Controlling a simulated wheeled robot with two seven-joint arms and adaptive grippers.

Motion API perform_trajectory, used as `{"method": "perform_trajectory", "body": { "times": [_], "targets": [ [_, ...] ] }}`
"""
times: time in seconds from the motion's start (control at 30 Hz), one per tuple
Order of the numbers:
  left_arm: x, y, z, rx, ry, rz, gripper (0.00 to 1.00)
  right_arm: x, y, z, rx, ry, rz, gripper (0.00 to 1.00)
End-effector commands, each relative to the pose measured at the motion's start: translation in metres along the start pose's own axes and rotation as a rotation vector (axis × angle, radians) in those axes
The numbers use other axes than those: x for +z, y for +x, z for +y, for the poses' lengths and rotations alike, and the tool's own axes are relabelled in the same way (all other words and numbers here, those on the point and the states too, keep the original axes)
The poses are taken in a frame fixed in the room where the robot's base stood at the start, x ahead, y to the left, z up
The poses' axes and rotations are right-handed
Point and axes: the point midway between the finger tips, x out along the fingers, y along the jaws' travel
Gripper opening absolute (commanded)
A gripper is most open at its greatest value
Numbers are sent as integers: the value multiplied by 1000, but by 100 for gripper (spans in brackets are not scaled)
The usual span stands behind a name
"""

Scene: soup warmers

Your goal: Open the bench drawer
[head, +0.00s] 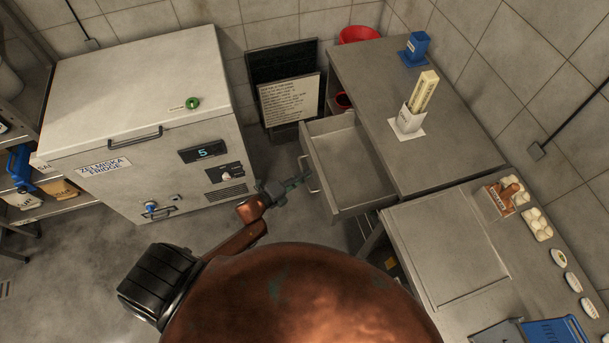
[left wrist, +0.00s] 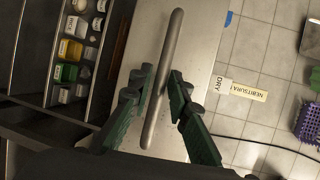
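The bench drawer (head: 350,165) is a grey metal box pulled well out of the bench (head: 400,90), and its inside looks empty. Its bar handle (head: 308,172) is on the front face. My left gripper (head: 296,183) is at the handle, on the side toward the fridge. In the left wrist view the handle bar (left wrist: 163,80) runs between the two green fingers of my left gripper (left wrist: 160,92), with a gap showing on both sides, so the fingers are open around it. My right gripper is not in view.
A white chest fridge (head: 140,110) stands at the left. On the bench are a white holder (head: 408,122) and a blue item (head: 415,48). A lower counter (head: 450,250) with eggs and a blue crate (head: 550,332) is at the right. Floor is clear between fridge and drawer.

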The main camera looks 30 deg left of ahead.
Motion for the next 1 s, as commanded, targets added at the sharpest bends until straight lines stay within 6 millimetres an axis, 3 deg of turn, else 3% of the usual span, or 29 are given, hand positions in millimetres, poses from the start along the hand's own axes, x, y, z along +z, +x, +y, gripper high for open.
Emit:
{"method": "perform_trajectory", "body": {
  "times": [0.4, 0.6, 1.0],
  "targets": [
    [0, -79, 2, 4, 0, -1, 17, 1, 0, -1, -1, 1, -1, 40],
    [0, -107, 1, 3, 1, -1, 17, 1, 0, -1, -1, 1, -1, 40],
    [0, -116, 0, 1, 1, 0, 17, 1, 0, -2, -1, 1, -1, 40]
  ]
}}
